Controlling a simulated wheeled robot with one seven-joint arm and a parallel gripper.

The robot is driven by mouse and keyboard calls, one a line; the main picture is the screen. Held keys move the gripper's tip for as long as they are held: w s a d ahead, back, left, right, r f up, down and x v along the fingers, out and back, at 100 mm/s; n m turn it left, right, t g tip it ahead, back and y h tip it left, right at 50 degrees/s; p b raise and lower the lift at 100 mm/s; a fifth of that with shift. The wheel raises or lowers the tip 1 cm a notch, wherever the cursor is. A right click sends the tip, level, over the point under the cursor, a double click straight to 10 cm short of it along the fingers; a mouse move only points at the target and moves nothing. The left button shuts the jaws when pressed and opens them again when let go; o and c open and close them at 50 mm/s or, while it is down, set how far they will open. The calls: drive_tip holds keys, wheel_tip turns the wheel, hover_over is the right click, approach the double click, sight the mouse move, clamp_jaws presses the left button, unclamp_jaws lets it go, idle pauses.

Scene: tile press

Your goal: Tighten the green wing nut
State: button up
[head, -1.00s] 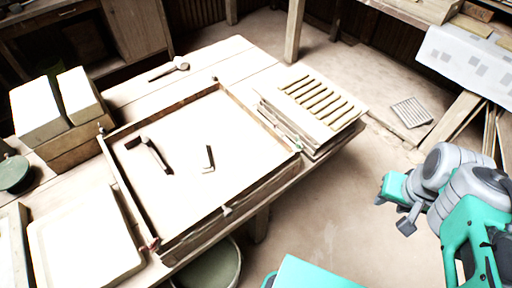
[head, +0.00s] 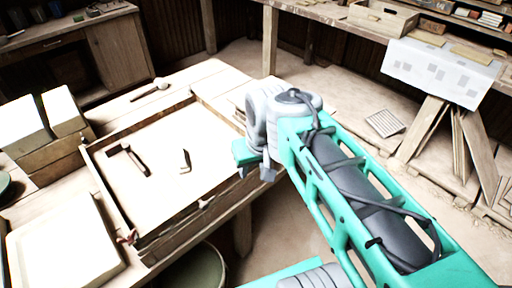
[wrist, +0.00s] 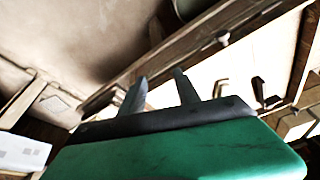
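I cannot make out the green wing nut now; my arm hides the frame's right corner in the head view, where a small greenish spot showed earlier. The wooden press frame (head: 113,205) lies on the bench, with a reddish fitting (head: 130,238) at its near left corner and a small knob (head: 202,203) on its near side. My gripper (head: 256,173) is over the frame's right end in the head view. In the wrist view, its two fingers (wrist: 160,92) stand apart with nothing between them. A knob on the frame edge (wrist: 223,38) shows beyond them.
A hammer-like tool (head: 137,160) and a small bent key (head: 186,161) lie inside the frame. Pale blocks (head: 62,110) stand at left, a pale slab (head: 65,245) at near left. A bucket (head: 197,272) stands below the bench. Floor right of the bench is mostly open.

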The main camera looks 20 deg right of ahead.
drive_tip(key=w+d+b, duration=1)
drive_tip(key=w+b, duration=0.1)
drive_tip(key=b, duration=0.1)
drive_tip(key=shift+m+t+h, duration=0.3)
drive_tip(key=shift+t, duration=0.2)
drive_tip(key=b+x, duration=0.2)
drive_tip(key=x, duration=0.4)
drive_tip(key=shift+w+d+f, duration=0.1)
drive_tip(key=shift+d+f, duration=0.05)
drive_tip(key=shift+f, duration=0.1)
drive_tip(key=shift+c, duration=0.6)
clamp_jaws()
